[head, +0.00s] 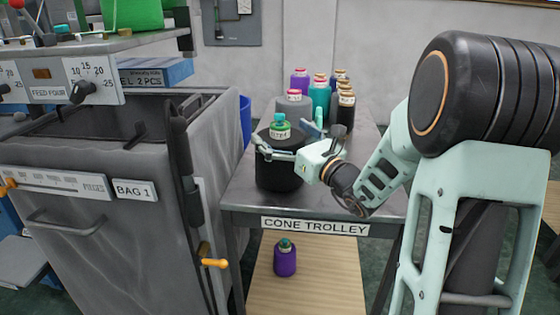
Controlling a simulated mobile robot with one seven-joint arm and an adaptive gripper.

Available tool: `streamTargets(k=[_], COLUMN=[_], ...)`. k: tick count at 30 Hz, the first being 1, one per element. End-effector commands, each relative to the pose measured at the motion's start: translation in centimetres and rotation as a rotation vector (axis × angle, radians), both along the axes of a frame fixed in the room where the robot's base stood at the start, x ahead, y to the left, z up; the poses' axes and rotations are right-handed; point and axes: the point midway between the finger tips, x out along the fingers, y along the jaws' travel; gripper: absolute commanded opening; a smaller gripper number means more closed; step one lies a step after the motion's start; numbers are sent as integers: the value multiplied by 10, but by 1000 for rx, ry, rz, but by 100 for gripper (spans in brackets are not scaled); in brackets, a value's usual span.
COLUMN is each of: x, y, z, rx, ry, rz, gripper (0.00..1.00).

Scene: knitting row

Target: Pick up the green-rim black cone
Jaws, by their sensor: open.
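The green-rim black cone (279,175) stands upright near the front of the cone trolley's top (240,190), with a green band and a teal tip at its top. My gripper (283,138) is open and reaches it from the right. One finger passes across the cone's near side, high on its body. The other finger shows behind it to the right. The cone is between the fingers. I cannot tell whether either finger touches it.
Behind stand a grey red-rim cone (292,108), a purple cone (300,82), a teal cone (320,97) and several black cones (345,112). A purple green-rim cone (286,262) stands on the lower wooden shelf (325,285).

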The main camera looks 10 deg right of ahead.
Motion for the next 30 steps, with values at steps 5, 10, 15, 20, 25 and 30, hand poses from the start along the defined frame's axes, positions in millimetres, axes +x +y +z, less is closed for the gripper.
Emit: streamTargets(k=[5, 10, 15, 20, 25, 30], x=[1, 0, 0, 0, 0, 0], y=[0, 0, 0, 0, 0, 0], z=[0, 0, 0, -1, -1, 0], rx=[1, 0, 1, 1, 1, 2], ry=[1, 0, 1, 3, 4, 1], rz=[-1, -1, -1, -1, -1, -1], gripper=[100, 85, 66, 48, 30, 28])
